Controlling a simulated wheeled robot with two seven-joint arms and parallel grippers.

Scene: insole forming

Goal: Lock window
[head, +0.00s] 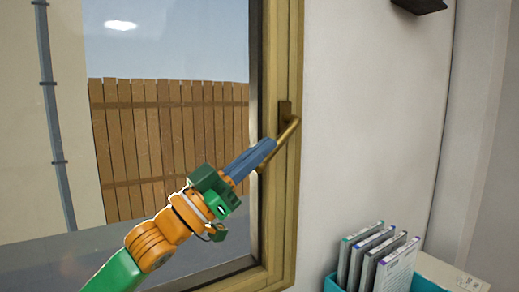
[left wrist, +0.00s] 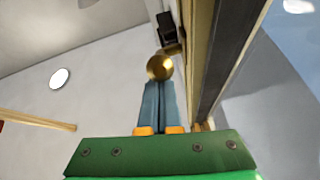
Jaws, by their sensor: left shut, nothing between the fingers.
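The window (head: 280,217) has a gold-brown frame and shows closed against its surround as far as I can see. Its brass handle (head: 286,132) sits on the right upright of the frame and slants down to the left from its mount. In the left wrist view the rounded end of the handle (left wrist: 160,67) is just beyond my fingertips. My left gripper (head: 270,146) is shut and empty, its blue fingers together beside the handle's lower part. I cannot tell if they touch it. My right gripper is in neither view.
A teal box (head: 331,284) with several upright binders (head: 372,255) stands at the lower right. A dark fixture (head: 419,5) is on the wall above. The wall (head: 365,110) right of the window is bare. A wooden fence (head: 170,140) stands outside.

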